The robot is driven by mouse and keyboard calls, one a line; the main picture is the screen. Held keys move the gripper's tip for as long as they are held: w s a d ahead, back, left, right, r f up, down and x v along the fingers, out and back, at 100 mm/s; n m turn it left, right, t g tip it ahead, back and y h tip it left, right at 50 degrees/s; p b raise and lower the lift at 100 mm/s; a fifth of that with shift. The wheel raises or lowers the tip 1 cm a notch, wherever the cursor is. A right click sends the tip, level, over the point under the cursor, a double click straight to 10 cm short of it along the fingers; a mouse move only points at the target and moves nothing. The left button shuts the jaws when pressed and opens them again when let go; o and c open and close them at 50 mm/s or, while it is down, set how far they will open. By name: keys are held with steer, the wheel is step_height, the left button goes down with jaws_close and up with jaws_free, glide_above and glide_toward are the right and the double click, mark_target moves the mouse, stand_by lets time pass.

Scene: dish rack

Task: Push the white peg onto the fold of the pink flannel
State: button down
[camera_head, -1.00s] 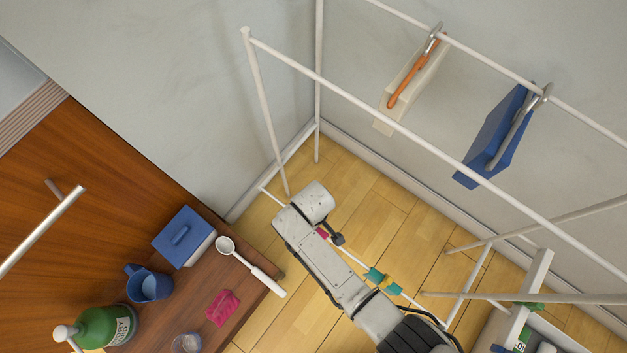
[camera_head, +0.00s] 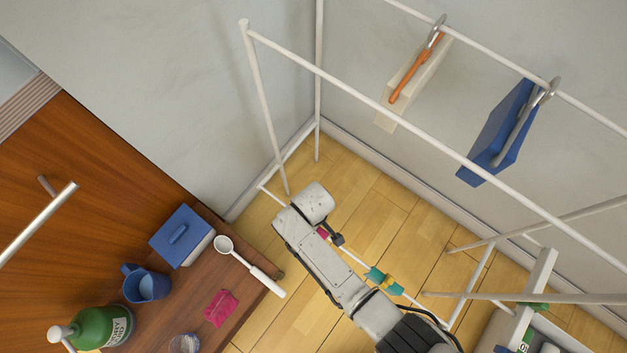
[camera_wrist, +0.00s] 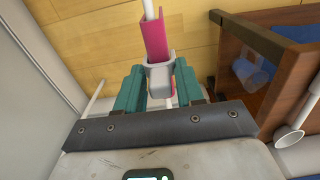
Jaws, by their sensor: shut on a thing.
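In the wrist view, the pink flannel (camera_wrist: 155,38) hangs folded over a thin white rail (camera_wrist: 148,10). The white peg (camera_wrist: 160,72) sits against the flannel, with pink showing above it and a little below it. I cannot tell how far the peg is on the fold. My gripper (camera_wrist: 160,88) has its teal fingers shut on the peg, one on each side. In the head view only a small pink piece of the flannel (camera_head: 323,234) shows beside my arm. The peg and my fingers are hidden there.
Green and yellow pegs (camera_head: 383,280) sit farther along the low rail. A wooden counter (camera_head: 190,290) at left holds a blue box (camera_head: 181,236), blue mug (camera_head: 146,285), white spoon (camera_head: 248,266), another pink cloth (camera_head: 221,308) and green bottle (camera_head: 104,327). White rack bars (camera_head: 400,127) cross above.

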steer(key=shift+f, duration=0.25)
steer(key=c, duration=0.6)
jaws_free()
steer(key=shift+r, duration=0.15)
